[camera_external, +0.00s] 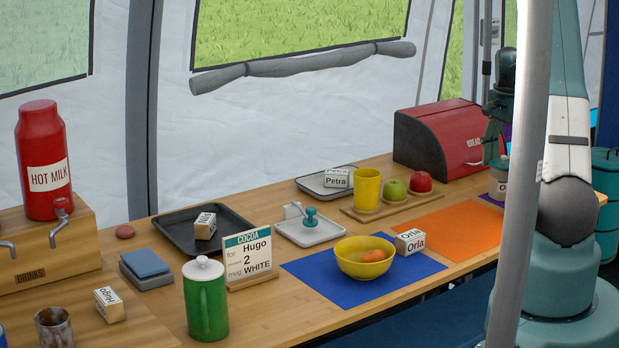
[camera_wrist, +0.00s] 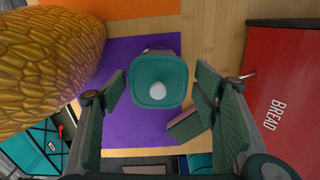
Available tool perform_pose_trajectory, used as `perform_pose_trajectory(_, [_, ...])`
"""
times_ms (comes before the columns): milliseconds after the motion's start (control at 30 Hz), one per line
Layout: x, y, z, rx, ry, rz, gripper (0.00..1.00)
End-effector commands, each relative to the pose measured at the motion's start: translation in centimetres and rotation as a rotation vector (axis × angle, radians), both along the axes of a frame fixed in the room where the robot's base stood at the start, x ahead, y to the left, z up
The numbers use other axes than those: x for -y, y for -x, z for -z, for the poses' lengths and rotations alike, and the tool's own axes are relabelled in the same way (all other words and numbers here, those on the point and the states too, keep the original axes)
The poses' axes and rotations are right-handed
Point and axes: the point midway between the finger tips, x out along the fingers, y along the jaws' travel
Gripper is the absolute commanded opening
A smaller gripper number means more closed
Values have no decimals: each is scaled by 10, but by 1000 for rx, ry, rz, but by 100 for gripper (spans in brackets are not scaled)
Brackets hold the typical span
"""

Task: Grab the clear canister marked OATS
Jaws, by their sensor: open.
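A canister with a teal lid and a pale round knob (camera_wrist: 157,91) stands on a purple mat, seen from above in the wrist view. In the external view the canister (camera_external: 499,174) is partly hidden by a grey pole; only an "O" shows on its label, so I cannot read the full word. My gripper (camera_wrist: 166,88) is open, with one finger on each side of the lid and a gap on both sides. In the external view my gripper (camera_external: 495,135) is above the canister, partly behind the pole.
A red bread box (camera_wrist: 285,95) stands right of the canister in the wrist view. A large golden, scaly object (camera_wrist: 45,70) is close on the left. The orange mat (camera_external: 455,228) is bare.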

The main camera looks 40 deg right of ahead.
Motion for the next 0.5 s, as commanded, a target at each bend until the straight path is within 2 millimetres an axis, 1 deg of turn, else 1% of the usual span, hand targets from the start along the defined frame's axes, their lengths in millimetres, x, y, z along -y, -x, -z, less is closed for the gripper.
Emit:
perform_pose_trajectory(267, [0,0,3,0,0,0,60])
perform_pose_trajectory(367, [0,1,11,0,0,0,60])
perform_pose_trajectory(500, [0,2,26,0,0,0,60])
